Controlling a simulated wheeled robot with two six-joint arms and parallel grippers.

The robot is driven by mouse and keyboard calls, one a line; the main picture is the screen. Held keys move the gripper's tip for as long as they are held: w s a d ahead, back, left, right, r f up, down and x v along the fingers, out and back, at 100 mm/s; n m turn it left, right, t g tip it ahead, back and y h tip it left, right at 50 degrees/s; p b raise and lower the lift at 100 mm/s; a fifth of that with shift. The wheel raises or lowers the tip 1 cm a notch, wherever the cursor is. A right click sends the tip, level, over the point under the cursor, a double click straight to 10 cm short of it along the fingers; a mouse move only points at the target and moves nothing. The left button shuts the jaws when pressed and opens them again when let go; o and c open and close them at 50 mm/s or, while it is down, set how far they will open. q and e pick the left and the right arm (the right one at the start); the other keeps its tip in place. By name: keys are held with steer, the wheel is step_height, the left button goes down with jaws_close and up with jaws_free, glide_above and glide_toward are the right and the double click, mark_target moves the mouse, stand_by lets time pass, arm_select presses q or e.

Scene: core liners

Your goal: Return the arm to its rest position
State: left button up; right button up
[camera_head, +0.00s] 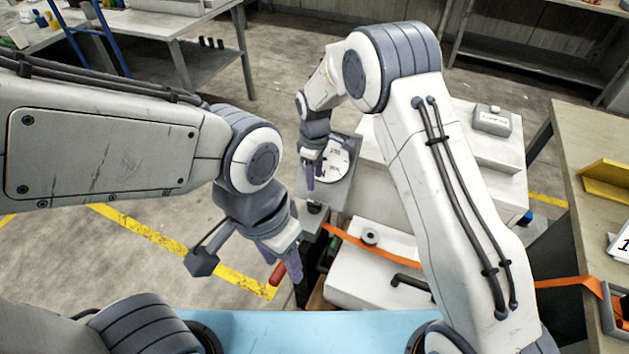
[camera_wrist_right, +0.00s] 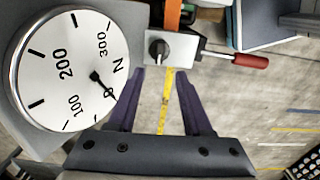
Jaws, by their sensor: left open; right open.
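My right gripper (camera_head: 311,176) hangs beside a round white dial gauge (camera_head: 334,163) in the head view. In the right wrist view the right gripper (camera_wrist_right: 161,74) has its two purple fingers apart with nothing between them. The dial (camera_wrist_right: 62,70), marked with N, 100, 200 and 300, fills the left of that view. A small grey block with a dark knob (camera_wrist_right: 158,50) shows just beyond the fingertips. My left gripper (camera_head: 287,258) is lower in the head view, left of the gauge stand. It points down and holds nothing that I can see.
A red handle (camera_head: 278,273) sticks out near the left fingers; it also shows in the right wrist view (camera_wrist_right: 250,61). White machine housings (camera_head: 385,270) with an orange strap (camera_head: 362,248) stand below the gauge. A workbench (camera_head: 590,150) is at right.

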stand_by(0.4)
steer(key=s+a+r+m+p, duration=0.1)
steer(key=s+a+r+m, duration=0.1)
steer(key=s+r, duration=0.75)
steer(key=s+d+r+m+p, duration=0.1)
steer(key=s+d+r, duration=0.1)
steer(key=s+r, duration=0.2)
steer(key=s+d+r+m, duration=0.1)
steer(key=s+d+r, duration=0.1)
steer(key=s, duration=0.9)
steer(key=s+d+r+m+y+p, duration=0.1)
steer(key=s+d+r+m, duration=0.1)
steer(key=s+r, duration=0.3)
steer(key=s, duration=0.3)
steer(key=shift+d+r+p, duration=0.25)
steer(key=shift+r+p, duration=0.05)
steer(key=shift+r, duration=0.05)
